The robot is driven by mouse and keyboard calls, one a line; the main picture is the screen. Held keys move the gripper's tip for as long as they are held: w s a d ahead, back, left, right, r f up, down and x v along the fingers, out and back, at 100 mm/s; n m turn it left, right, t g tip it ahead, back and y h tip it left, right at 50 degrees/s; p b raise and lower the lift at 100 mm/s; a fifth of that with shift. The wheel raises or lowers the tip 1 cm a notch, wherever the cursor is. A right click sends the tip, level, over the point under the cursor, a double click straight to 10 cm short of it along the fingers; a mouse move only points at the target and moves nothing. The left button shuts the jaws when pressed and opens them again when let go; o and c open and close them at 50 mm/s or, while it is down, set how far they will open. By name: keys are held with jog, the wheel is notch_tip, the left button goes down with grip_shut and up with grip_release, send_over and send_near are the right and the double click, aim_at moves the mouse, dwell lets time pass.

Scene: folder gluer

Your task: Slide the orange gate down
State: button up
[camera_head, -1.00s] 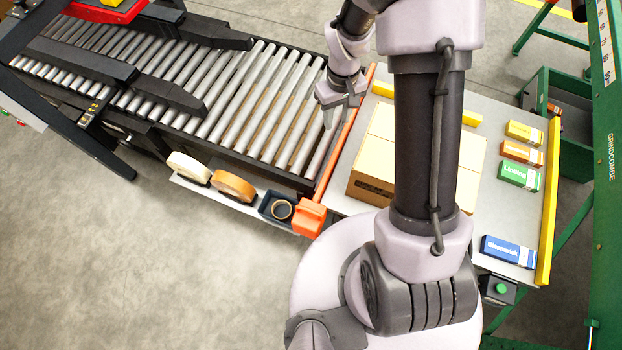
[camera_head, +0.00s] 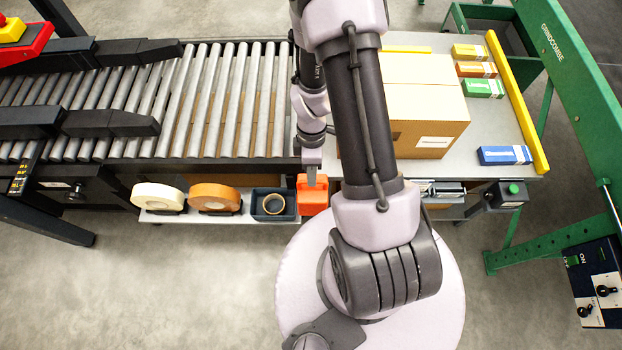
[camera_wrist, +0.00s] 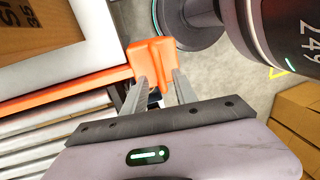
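The orange gate shows in the wrist view as a long bar (camera_wrist: 70,88) ending in a blocky orange handle (camera_wrist: 152,52). In the head view the handle (camera_head: 312,196) sits at the front end of the seam between roller conveyor and table; my arm hides most of the bar. My gripper (camera_wrist: 160,76) is at the handle, with its fingers apart and the handle's lower part between them in the wrist view. A gap shows on the right finger's side; contact on the left side cannot be told. In the head view my gripper (camera_head: 312,178) points down at the handle.
The roller conveyor (camera_head: 205,100) lies left. A cardboard box (camera_head: 425,92) stands on the table right of the gate, with small cartons beyond. A shelf left of the handle holds a cream tape roll (camera_head: 158,196), an orange-brown roll (camera_head: 215,196) and a dark tray (camera_head: 257,212).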

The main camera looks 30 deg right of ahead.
jog(key=shift+s+a+f, duration=0.15)
jog(key=shift+s+f, duration=0.05)
jog(key=shift+f, duration=0.85)
grip_shut()
dwell(0.6)
